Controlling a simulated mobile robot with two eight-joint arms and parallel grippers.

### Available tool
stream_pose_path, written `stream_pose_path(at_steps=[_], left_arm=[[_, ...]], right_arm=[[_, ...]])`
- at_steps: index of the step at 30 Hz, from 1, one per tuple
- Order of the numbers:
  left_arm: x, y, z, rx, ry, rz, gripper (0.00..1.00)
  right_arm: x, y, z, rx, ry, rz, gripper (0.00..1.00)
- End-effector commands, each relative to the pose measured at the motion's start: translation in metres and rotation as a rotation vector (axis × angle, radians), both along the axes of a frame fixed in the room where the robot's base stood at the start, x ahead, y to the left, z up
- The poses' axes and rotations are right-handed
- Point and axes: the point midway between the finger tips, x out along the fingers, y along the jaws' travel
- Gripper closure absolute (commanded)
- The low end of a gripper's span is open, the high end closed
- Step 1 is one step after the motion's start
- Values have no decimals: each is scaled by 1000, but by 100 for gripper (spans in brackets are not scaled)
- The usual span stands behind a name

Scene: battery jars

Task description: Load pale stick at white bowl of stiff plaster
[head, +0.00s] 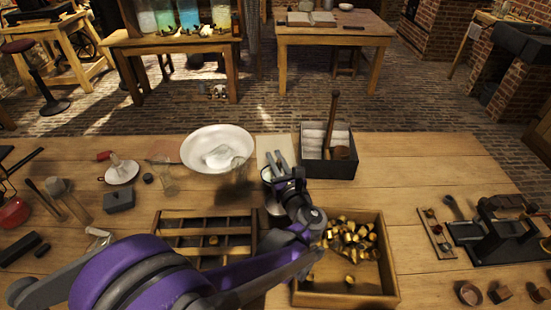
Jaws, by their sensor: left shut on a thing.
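The white bowl (189,150) stands at the back of the table, left of centre, with a white lump of plaster (219,157) in it. My left gripper (281,179) is right of the bowl, apart from it, over a small grey pot (273,206). It is shut on a thin pale piece that looks like the pale stick (273,161). The gripper and my arm partly hide the stick and the pot. I cannot tell whether the stick's end touches anything. My right gripper is not in view.
A dark box (330,171) with a wooden-handled tool stands right of the gripper. A divided wooden tray (170,214) and a tray of brass pieces (388,272) lie in front. The table is bare at right back.

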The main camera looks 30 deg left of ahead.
Motion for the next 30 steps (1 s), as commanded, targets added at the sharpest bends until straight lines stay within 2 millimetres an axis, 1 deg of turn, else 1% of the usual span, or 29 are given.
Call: stream_pose_path(at_steps=[19, 30], left_arm=[[0, 0, -8, 0, 0, 0, 100], [0, 0, -8, 0, 0, 0, 100]], right_arm=[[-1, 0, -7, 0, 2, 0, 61], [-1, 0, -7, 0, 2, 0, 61]])
